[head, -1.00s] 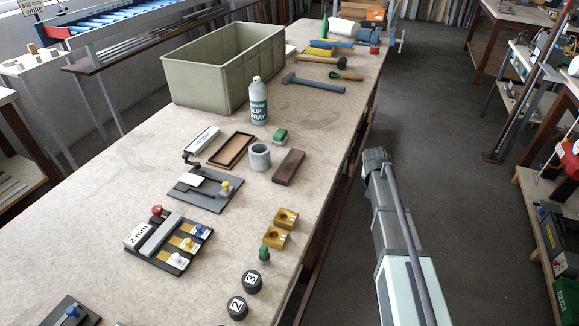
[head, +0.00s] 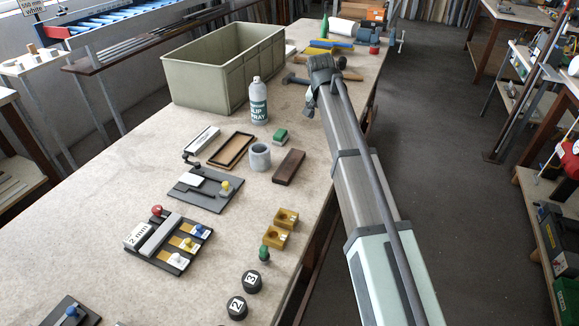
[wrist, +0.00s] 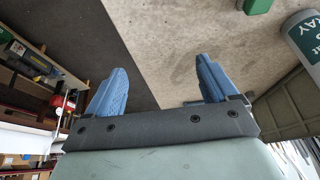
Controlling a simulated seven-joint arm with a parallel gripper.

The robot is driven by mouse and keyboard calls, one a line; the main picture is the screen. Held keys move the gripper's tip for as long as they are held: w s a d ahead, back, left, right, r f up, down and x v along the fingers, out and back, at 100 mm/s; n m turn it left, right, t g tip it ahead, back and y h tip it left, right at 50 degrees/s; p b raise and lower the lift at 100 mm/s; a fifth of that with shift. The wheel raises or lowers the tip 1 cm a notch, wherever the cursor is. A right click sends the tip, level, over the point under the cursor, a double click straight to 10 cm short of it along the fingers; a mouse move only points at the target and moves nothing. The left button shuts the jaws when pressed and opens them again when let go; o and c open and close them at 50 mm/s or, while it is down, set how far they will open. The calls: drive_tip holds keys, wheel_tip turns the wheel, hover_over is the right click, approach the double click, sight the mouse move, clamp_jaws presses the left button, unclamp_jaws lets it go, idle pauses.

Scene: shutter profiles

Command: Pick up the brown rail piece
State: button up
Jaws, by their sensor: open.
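The brown rail piece (head: 288,166) is a dark reddish-brown bar lying flat on the workbench near its right edge in the head view. It sits right of a grey ring-shaped cup and in front of a small green block. I do not see it in the wrist view. My gripper (wrist: 160,65) shows two blue fingers spread apart with nothing between them. In the head view my arm reaches over the bench's right edge, its end beyond the brown piece; the fingers are hard to make out there.
A spray can (head: 258,101), the green block (head: 280,136), the grey cup (head: 260,156) and a brown shallow tray (head: 231,150) stand near the piece. A large grey-green bin (head: 205,82) is behind. Bare bench surrounds the piece's right side.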

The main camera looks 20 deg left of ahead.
sight(288, 165)
drive_tip(key=s+a+r+g, duration=0.2)
drive_tip(key=s+a+g, duration=0.35)
drive_tip(key=s, duration=0.75)
drive_tip(key=shift+t, duration=0.45)
drive_tip(key=f, duration=0.4)
drive_tip(key=a+f, duration=0.1)
drive_tip(key=f, duration=0.8)
drive_tip(key=shift+s+a+f, duration=0.25)
drive_tip(key=shift+s+f, duration=0.1)
drive_tip(key=shift+f, duration=0.05)
drive_tip(key=shift+c, duration=0.5)
drive_tip(key=c, duration=1.1)
drive_tip(key=shift+o, duration=0.2)
